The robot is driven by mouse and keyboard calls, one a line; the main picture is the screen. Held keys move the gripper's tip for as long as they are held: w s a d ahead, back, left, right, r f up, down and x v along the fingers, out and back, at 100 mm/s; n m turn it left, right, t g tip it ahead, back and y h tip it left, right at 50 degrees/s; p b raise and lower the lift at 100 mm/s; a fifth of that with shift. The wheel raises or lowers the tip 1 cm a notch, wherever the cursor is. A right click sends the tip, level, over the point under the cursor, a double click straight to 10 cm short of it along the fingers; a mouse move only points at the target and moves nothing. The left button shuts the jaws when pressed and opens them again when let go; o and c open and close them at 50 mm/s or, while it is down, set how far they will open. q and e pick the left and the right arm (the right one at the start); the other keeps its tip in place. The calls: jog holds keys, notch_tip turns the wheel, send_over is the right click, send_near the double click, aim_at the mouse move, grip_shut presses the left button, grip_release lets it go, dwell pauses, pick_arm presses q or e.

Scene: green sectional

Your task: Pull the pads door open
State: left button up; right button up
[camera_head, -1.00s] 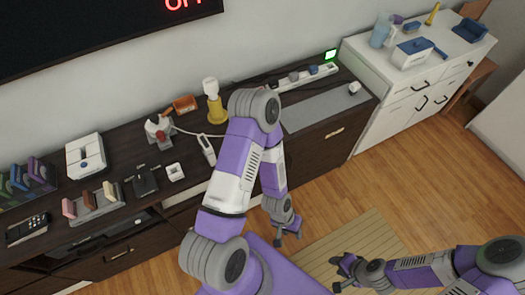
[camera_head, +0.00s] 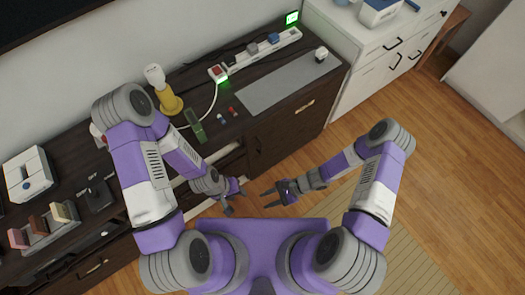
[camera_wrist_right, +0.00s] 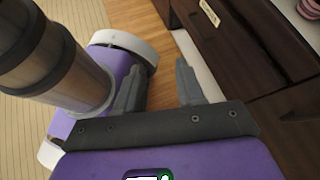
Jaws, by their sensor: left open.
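A dark wood cabinet front (camera_head: 285,130) closes the right end of the long console, with a small pale tag (camera_head: 305,107) near its top. The tag also shows in the right wrist view (camera_wrist_right: 210,13), but I cannot read it, so I cannot confirm this is the pads door. The front looks shut. My left gripper (camera_head: 238,200) is open and empty in front of the console, left of this front. My right gripper (camera_head: 268,198) is open and empty, pointing left toward the left gripper, apart from the console. Its open fingers (camera_wrist_right: 158,80) show in the wrist view.
The console top holds a grey mat (camera_head: 285,85), a power strip (camera_head: 265,50), a yellow-based lamp (camera_head: 168,98) and a green device (camera_head: 194,125). A white cabinet (camera_head: 345,60) stands at the right. Wood floor (camera_head: 420,150) is clear to the right.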

jog(key=w+d+f+m+t+y+b, duration=0.1)
jog(key=w+d+f+m+t+b, duration=0.15)
jog(key=w+m+t, duration=0.55)
jog(key=w+d+f+m+t+y+b, duration=0.1)
jog(key=w+f+m+t, duration=0.2)
jog(key=w+m+t, duration=0.6)
jog(key=w+a+n+g+b, duration=0.1)
jog(key=w+a+n, duration=0.2)
jog(key=w+a, duration=0.2)
jog(key=shift+w+a+r+g, duration=0.3)
jog(key=shift+w+g, duration=0.1)
jog(key=shift+w, duration=0.2)
jog(key=shift+c, duration=0.3)
grip_shut()
